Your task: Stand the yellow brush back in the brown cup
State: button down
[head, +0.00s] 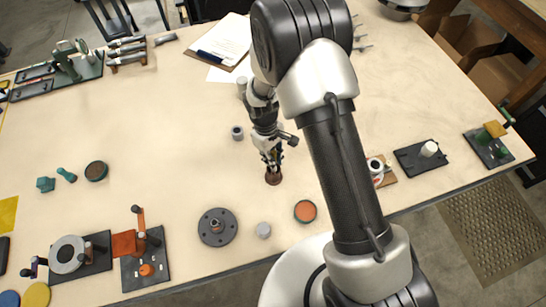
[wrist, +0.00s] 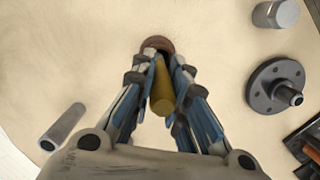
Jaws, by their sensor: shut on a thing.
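The brown cup (head: 273,178) stands on the table just under my gripper; its rim also shows in the wrist view (wrist: 157,43). My gripper (head: 270,157) points down over the cup and is shut on the yellow brush (wrist: 162,90). In the wrist view the brush lies between the two fingers (wrist: 158,75) and runs toward the cup. The fingers hide its lower end, so I cannot tell how far it is inside the cup or whether it touches it. In the head view the brush is mostly hidden by the fingers.
A dark flanged disc (head: 217,227), a small grey cylinder (head: 263,231) and an orange round dish (head: 305,211) stand toward the front edge. A clipboard (head: 222,45) lies at the back. The table left of the cup is largely clear.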

jog(key=c, duration=1.5)
grip_release()
jog(key=r, duration=0.4)
jog(key=w+a+r, duration=0.1)
jog(key=r, duration=0.7)
jog(key=shift+w+a, duration=0.15)
jog(key=shift+a, duration=0.05)
